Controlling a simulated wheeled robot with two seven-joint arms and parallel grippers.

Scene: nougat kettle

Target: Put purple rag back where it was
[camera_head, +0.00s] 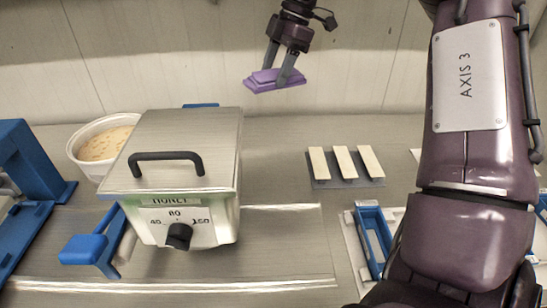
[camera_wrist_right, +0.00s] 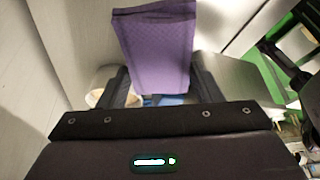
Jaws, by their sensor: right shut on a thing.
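The purple rag (camera_head: 273,80) is a folded cloth held in the air at the back, above the steel counter and in front of the pale wall. My right gripper (camera_head: 279,72) is shut on it. In the right wrist view the rag (camera_wrist_right: 157,50) hangs between the two dark fingers (camera_wrist_right: 158,88). Its lower part is hidden behind the gripper body. My left gripper is not in either view.
A steel honey kettle (camera_head: 185,140) with a black handle and dial stands at centre left. Three pale bars lie on a grey plate (camera_head: 347,183). Blue frames (camera_head: 373,240) are at right. Counter between kettle and plate is clear.

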